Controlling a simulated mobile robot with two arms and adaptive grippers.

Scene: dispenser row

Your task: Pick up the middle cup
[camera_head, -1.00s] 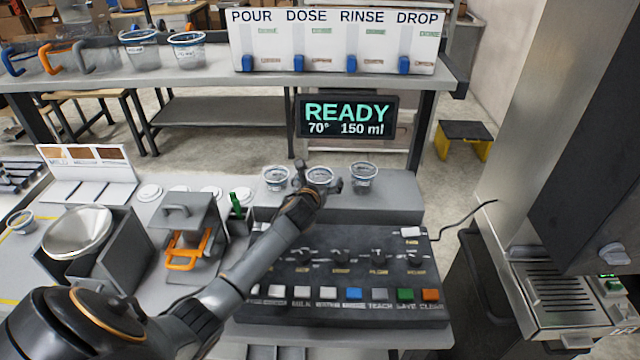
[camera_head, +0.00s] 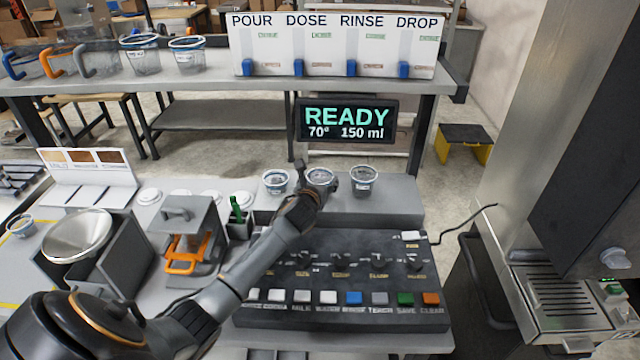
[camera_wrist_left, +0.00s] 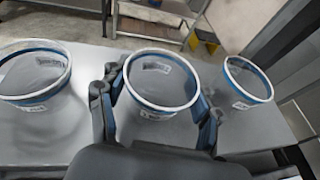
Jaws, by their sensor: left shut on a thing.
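Three clear cups with blue-banded rims stand in a row at the back of the grey ledge. The middle cup (camera_head: 320,177) is partly hidden behind my left gripper (camera_head: 315,178). In the left wrist view the middle cup (camera_wrist_left: 161,82) sits between the two fingers of my left gripper (camera_wrist_left: 158,112), which is shut on it just below the rim. The left cup (camera_head: 276,182) and the right cup (camera_head: 364,180) stand close on either side, apart from the fingers. They also show in the left wrist view, left cup (camera_wrist_left: 34,75) and right cup (camera_wrist_left: 247,82). I cannot tell whether the middle cup touches the ledge.
A control panel (camera_head: 340,270) with knobs and coloured buttons lies in front of the ledge (camera_head: 400,195). A READY screen (camera_head: 347,118) stands behind the cups. A shelf (camera_head: 200,80) further back holds more cups and the dispenser box (camera_head: 335,45). A machine stands at right (camera_head: 560,285).

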